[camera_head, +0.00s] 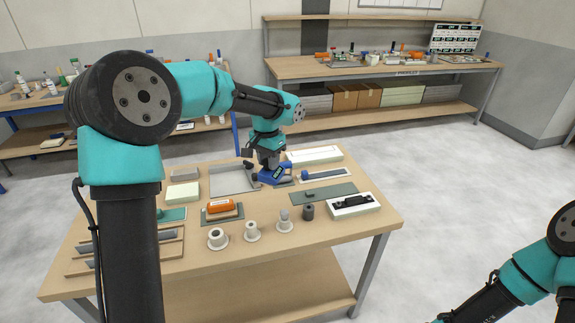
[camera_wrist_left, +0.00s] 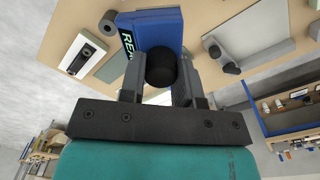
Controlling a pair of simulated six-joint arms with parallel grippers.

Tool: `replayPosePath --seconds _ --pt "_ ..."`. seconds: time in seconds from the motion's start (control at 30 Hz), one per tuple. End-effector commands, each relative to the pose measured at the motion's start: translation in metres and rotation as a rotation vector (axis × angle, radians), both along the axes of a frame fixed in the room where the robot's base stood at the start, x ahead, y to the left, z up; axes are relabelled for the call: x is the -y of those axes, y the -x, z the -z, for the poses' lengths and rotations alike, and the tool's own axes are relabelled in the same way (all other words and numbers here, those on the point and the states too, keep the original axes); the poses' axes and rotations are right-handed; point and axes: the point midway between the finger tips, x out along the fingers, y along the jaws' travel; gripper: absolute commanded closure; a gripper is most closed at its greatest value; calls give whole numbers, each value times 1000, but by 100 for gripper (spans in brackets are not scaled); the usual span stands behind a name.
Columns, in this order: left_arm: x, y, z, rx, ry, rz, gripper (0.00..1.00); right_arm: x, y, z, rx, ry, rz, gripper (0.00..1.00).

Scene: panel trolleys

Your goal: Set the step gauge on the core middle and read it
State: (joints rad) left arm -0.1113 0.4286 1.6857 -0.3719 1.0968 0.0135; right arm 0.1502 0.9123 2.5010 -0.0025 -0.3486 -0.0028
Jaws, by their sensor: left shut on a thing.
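My left gripper (camera_head: 268,163) is shut on the step gauge (camera_head: 271,176), a blue block with a small dark display, over the back middle of the table. In the left wrist view the gauge (camera_wrist_left: 152,28) shows pale lettering, partly cut off, and its round black knob (camera_wrist_left: 161,68) sits between the fingers. The gauge is low over the table, near a grey flat panel (camera_head: 228,180); I cannot tell whether it touches anything. I cannot tell which piece is the core. My right arm enters at the lower right, its gripper out of view.
Several white round holders (camera_head: 217,238) and a dark cylinder (camera_head: 308,212) stand along the front. A white tray with a black tool (camera_head: 353,204), a green mat (camera_head: 323,194) and an orange-topped block (camera_head: 221,206) lie around. A workbench (camera_head: 388,66) stands behind.

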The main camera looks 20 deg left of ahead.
Motion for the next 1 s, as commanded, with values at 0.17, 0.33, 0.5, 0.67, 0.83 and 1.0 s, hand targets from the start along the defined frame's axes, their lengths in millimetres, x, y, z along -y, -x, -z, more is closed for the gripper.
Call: replayPosePath --seconds 0.17,0.33,0.5,0.67,0.83,1.0 --pt "-53 -10 13 2 5 132 100 0 0 0 0 0 0 57" --pt "-103 -15 27 6 8 267 100 0 0 0 0 0 0 57" --pt "-155 -15 41 11 8 403 100 0 0 0 0 0 0 57" --pt "-206 -11 55 14 4 531 100 0 0 0 0 0 0 57" --pt "-259 -1 70 14 -1 668 100 0 0 0 0 0 0 57" --pt "-310 14 83 14 -9 800 100 0 0 0 0 0 0 57"
